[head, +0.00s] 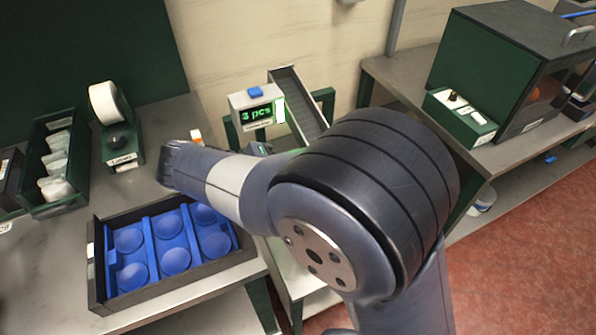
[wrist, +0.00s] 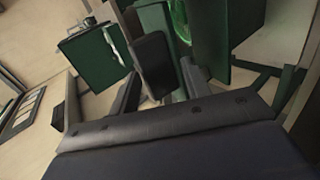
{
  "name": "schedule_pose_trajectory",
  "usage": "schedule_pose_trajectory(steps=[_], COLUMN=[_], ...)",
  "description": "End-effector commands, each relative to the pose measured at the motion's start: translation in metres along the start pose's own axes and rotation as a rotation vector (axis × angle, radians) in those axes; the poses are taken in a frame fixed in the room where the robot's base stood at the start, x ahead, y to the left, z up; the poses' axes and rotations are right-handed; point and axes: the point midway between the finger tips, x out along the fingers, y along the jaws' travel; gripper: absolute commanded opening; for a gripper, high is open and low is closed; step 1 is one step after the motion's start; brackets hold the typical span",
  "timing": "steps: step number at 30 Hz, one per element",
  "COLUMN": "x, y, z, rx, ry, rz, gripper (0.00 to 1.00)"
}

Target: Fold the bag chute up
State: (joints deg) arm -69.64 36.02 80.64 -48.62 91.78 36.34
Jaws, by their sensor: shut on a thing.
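In the head view my gripper is hidden by my own arm. In the wrist view my gripper (wrist: 160,92) has its fingers on either side of a dark, narrow plate (wrist: 153,62) and is shut on it. I cannot tell for sure whether this plate is part of the chute.
A black crate (head: 186,281) with blue cups stands at the front left. A tape roll (head: 108,102) and a green bin of bags (head: 57,160) stand behind it. A green cabinet (head: 505,62) stands on the right bench. Green panels (wrist: 95,55) crowd the gripper.

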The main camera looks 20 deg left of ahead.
Motion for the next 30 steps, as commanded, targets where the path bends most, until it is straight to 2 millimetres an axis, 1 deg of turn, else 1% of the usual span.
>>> schedule_pose_trajectory(steps=[1, 3, 9, 20, 21, 22, 24, 26, 30], x=[0.008, 0.008, 0.0076, 0.0094, 0.0095, 0.0096, 0.0095, 0.0091, 0.0081], y=[-0.0162, -0.0194, -0.0236, -0.0242, -0.0241, -0.0242, -0.0242, -0.0242, -0.024], z=[0.0037, 0.0045, 0.0047, 0.0046, 0.0046, 0.0047, 0.0049, 0.0049, 0.0049], rx=[-0.02, -0.023, -0.022, -0.018, -0.018, -0.018, -0.019, -0.02, -0.021], ry=[-0.016, -0.019, -0.021, -0.024, -0.024, -0.025, -0.025, -0.024, -0.023], rz=[-0.013, -0.011, -0.011, -0.011, -0.011, -0.012, -0.011, -0.012, -0.012], gripper=[0.03, 0.01, 0.0, 0.0, 0.4, 0.43, 0.6, 0.64, 0.64])
